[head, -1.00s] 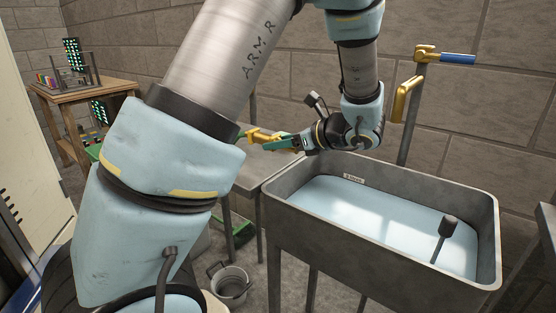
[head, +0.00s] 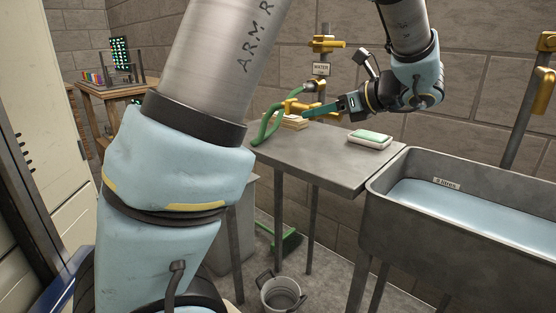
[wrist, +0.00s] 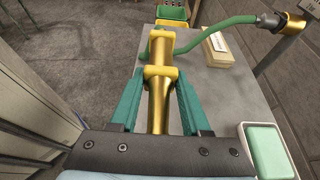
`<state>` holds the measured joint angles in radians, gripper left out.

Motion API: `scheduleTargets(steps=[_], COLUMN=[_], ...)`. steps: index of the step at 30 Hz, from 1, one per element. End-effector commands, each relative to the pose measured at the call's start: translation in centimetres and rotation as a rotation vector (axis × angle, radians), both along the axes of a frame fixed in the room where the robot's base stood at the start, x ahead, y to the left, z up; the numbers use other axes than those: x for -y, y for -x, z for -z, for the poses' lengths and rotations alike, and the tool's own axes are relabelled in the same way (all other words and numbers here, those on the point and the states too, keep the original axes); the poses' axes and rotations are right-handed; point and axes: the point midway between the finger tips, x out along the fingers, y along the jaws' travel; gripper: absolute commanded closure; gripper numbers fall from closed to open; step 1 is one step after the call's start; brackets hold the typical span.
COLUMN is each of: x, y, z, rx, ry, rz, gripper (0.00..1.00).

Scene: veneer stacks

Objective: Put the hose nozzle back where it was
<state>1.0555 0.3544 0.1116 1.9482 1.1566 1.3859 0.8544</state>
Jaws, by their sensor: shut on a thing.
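My gripper (head: 318,111) is shut on the brass hose nozzle (head: 297,105) and holds it over the grey metal table (head: 330,160). In the wrist view the nozzle (wrist: 158,100) lies between the green fingers of my gripper (wrist: 158,76), pointing away from the wrist. The green hose (head: 263,125) loops from the nozzle's far end. In the wrist view the hose (wrist: 235,21) runs right to a fitting on the wall pipe. A wooden block (wrist: 220,48) with a pale label lies on the table, partly hidden by the nozzle in the head view (head: 292,123).
A brass valve (head: 326,44) and a WATER sign (head: 320,69) are on the wall pipe behind the table. A white dish with a green top (head: 369,139) sits near the table's right edge. The water-filled sink (head: 400,207) stands right, a bucket (head: 281,292) on the floor.

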Motion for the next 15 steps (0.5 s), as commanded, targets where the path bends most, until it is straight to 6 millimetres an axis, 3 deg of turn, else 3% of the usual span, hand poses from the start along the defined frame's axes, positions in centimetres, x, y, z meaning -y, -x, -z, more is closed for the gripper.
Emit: scheduleTargets(steps=[9, 15], x=[0.1, 0.1], y=[0.1, 0.1], z=[4.8, 6.4], rx=[-0.003, -0.001], ry=[-0.004, -0.002], rz=[0.001, 0.0], gripper=[1.0, 1.0])
